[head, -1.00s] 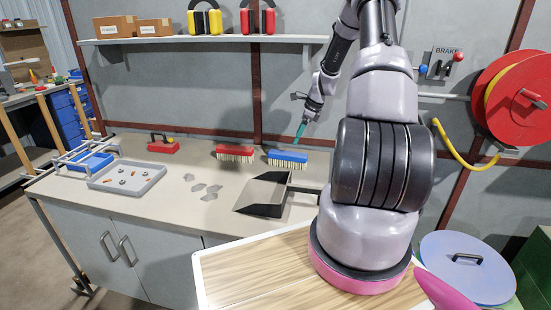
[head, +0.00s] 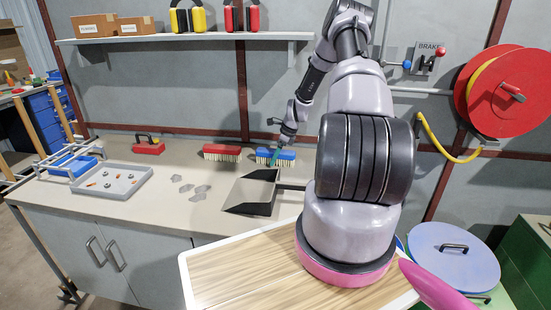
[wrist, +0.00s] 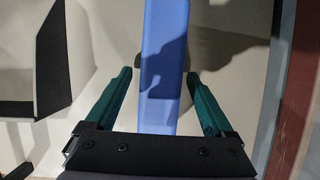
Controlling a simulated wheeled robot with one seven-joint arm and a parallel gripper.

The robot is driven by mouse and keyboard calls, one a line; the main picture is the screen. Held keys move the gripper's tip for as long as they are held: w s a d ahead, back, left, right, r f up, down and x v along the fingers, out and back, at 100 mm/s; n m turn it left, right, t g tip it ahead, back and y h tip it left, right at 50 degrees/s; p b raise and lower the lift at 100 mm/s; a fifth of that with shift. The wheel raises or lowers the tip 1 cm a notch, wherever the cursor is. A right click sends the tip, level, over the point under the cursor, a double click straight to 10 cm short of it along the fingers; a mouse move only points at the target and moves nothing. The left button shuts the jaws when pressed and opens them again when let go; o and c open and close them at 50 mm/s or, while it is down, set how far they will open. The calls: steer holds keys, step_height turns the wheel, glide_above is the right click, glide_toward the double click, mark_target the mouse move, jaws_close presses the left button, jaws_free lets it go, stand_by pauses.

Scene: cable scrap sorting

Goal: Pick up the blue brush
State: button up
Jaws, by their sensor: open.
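The blue brush (head: 284,154) with pale bristles lies at the back of the bench, right of a red brush. In the wrist view the blue brush (wrist: 163,70) runs lengthwise between the two teal fingers, with a dark shadow on it. My gripper (wrist: 158,85) is open, one finger on each side of the brush, with a gap visible on both sides. In the head view my gripper (head: 274,152) is over the brush and covers part of it. Whether the fingers reach down beside the brush is hard to tell.
The red brush (head: 222,152) is just left of the blue one. A dustpan (head: 251,192) lies in front, with grey scraps (head: 187,188) to its left. The wall stands close behind.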

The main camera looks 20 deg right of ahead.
steer(key=shift+w+f, duration=0.1)
steer(key=shift+f, duration=0.05)
jaws_close()
step_height(320, 180, up, 10)
steer(key=shift+r, duration=0.1)
steer(key=c, duration=0.8)
jaws_free()
steer(key=c, duration=0.5)
steer(key=shift+a, duration=0.1)
steer(key=shift+c, duration=0.3)
